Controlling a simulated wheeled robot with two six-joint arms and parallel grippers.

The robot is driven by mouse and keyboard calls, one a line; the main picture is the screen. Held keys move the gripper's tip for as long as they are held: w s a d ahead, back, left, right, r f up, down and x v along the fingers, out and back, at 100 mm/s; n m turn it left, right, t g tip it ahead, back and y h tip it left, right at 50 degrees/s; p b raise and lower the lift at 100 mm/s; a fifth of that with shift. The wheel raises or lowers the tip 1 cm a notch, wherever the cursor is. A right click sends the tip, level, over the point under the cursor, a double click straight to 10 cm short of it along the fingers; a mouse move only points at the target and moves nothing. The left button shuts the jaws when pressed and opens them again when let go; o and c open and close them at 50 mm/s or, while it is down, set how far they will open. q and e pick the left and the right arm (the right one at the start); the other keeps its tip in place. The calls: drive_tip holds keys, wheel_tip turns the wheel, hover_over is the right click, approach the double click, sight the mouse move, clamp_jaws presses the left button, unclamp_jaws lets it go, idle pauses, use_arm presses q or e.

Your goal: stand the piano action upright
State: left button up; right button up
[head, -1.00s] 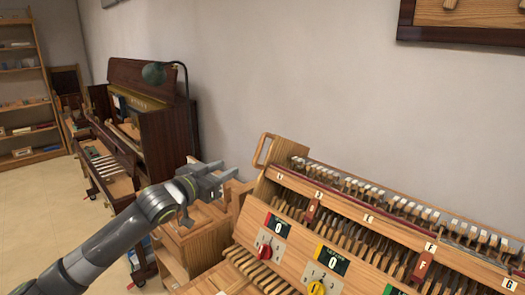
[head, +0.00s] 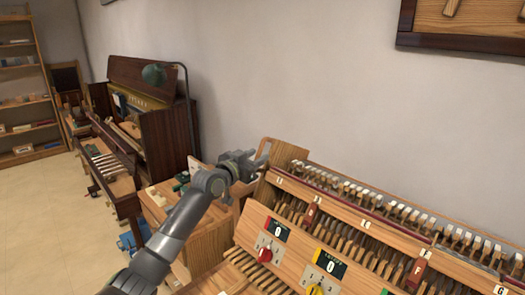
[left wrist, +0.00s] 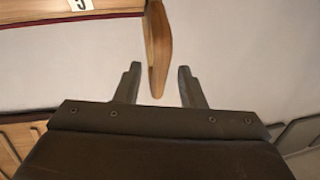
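The piano action (head: 345,205) is a long wooden frame with rows of hammers and a lettered rail, running from the centre to the lower right in the head view. It looks tilted back. A wooden handle (head: 264,150) stands at its left end, partly hidden by my left gripper (head: 256,166). In the left wrist view the fingers (left wrist: 158,75) are apart, with a curved wooden bar (left wrist: 158,50), seemingly this handle, between them. Gaps show on both sides of the bar. My right gripper is not in view.
Below the action, a sloping wooden panel has a red knob (head: 265,254), a yellow knob and number displays. A wooden cabinet (head: 200,238) stands left of it. A dark upright piano (head: 165,140) with a green lamp is behind left. Open floor (head: 40,215) lies far left.

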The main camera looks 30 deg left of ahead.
use_arm(q)
drive_tip(key=shift+w+d, duration=0.15)
drive_tip(key=shift+w, duration=0.75)
drive_tip(key=shift+w+d, duration=0.15)
drive_tip(key=shift+w, duration=0.75)
drive_tip(key=shift+c, duration=0.5)
drive_tip(key=shift+d+r, duration=0.1)
clamp_jaws()
